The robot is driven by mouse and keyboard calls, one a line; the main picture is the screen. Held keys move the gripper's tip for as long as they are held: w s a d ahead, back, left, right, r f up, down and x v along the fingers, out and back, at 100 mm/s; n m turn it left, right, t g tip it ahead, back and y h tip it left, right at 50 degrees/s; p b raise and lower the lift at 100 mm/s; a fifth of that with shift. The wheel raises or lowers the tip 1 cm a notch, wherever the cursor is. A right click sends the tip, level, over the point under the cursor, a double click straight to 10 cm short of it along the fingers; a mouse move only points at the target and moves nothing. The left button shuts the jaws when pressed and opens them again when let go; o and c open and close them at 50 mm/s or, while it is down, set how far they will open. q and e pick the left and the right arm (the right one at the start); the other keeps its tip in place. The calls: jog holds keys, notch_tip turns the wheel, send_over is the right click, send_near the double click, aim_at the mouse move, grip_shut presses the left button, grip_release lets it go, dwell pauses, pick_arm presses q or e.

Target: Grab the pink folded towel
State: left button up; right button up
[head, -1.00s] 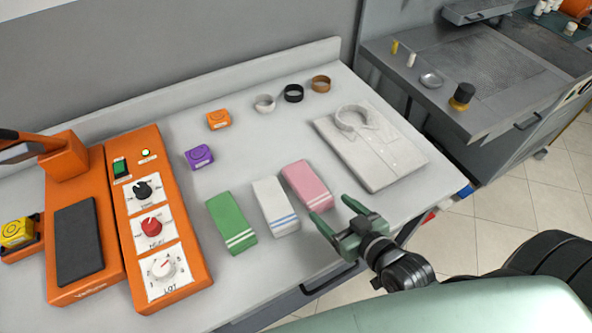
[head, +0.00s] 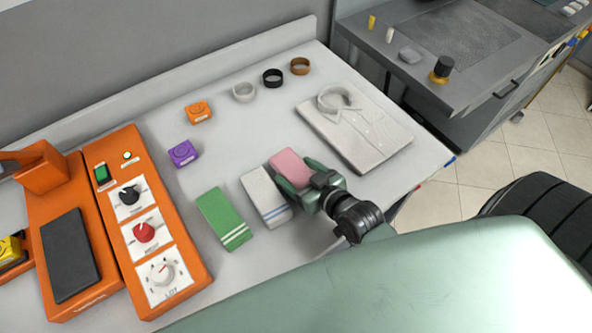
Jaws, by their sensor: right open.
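The pink folded towel (head: 290,165) lies on the grey counter, to the right of a white towel with blue stripes. My right gripper (head: 295,180) is at the towel's near end, with its green fingers open on either side of it. The gripper hides the towel's near part. I cannot tell whether the fingers touch it. My left gripper is not in view.
The white striped towel (head: 264,194) stands close left of my right gripper, and a green towel (head: 223,216) is farther left. A folded white shirt (head: 357,130) lies to the right. An orange control panel (head: 147,222) is on the left. The counter (head: 235,135) behind the towels is partly clear.

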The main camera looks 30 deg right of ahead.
jog(key=shift+w+f, duration=0.15)
jog(key=shift+w, duration=0.15)
jog(key=c, duration=1.1)
jog(key=shift+c, duration=0.2)
